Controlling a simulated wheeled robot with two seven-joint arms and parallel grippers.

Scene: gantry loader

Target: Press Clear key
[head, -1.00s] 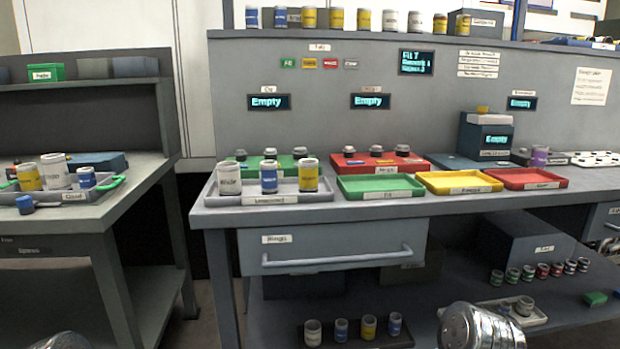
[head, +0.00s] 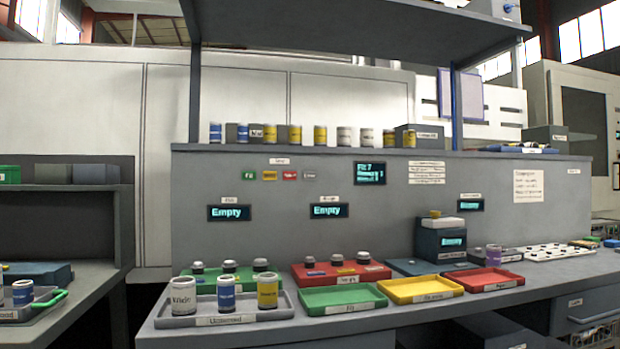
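A row of small keys sits on the grey back panel of the bench: a green key (head: 248,175), a yellow key (head: 269,175), a red key (head: 289,175) and a grey key (head: 309,175) at the right end. The grey key's lettering is too small to read surely, but it appears to be the Clear key. A small white label (head: 276,161) is above the row. Right of the keys, a display (head: 369,173) shows several lines of cyan text, the first like "Fit 7". Neither gripper is in view, and nothing touches the keys.
Below the keys, a grey tray (head: 222,320) holds three cans. Green (head: 339,310), yellow (head: 432,299) and red (head: 508,286) trays along the front edge are empty. Two displays (head: 229,213) (head: 328,210) read "Empty". A shelf (head: 340,20) overhangs the panel.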

